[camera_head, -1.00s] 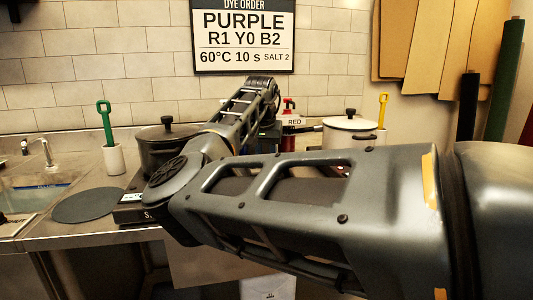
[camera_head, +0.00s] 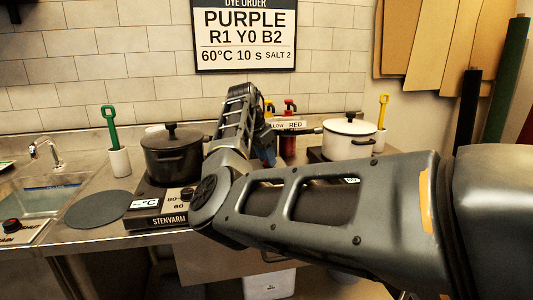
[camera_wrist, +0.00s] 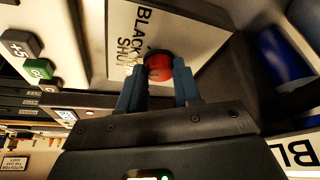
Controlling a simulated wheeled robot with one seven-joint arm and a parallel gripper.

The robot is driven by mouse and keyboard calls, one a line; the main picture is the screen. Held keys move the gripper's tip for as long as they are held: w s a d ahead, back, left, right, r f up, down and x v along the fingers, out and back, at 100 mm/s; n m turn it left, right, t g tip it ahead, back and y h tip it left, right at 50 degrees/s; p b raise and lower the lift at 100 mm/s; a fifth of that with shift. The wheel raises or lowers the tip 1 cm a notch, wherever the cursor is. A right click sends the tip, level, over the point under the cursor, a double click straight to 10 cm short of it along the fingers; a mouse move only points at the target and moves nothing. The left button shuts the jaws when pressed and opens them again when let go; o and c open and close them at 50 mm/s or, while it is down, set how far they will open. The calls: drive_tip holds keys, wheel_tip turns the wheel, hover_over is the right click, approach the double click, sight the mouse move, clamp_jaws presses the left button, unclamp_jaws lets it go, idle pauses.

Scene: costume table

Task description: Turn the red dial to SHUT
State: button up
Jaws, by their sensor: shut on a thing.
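In the wrist view a round red dial (camera_wrist: 158,66) sits on a pale plate (camera_wrist: 182,30) printed with BLACK and SHUT. My gripper (camera_wrist: 159,78) has its two blue fingers on either side of the dial and is shut on it. The fingers hide part of the dial's sides, and I cannot tell which way it points. In the head view my arm stretches over the counter, and the dial cannot be made out there.
A black pot (camera_head: 172,155) stands on a hotplate marked STENVARM (camera_head: 170,220). A white pot (camera_head: 349,140) is at the right, with a red bottle (camera_head: 289,130) left of it. A sink (camera_head: 45,195) is far left. A green button (camera_wrist: 38,69) shows near my gripper.

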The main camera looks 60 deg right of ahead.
drive_tip(key=shift+m, duration=0.6)
drive_tip(key=o, duration=1)
drive_tip(key=shift+o, duration=0.2)
drive_tip(key=v, duration=0.7)
drive_tip(key=shift+w+r, duration=0.25)
drive_tip(key=shift+r, duration=0.1)
drive_tip(key=shift+a, duration=0.1)
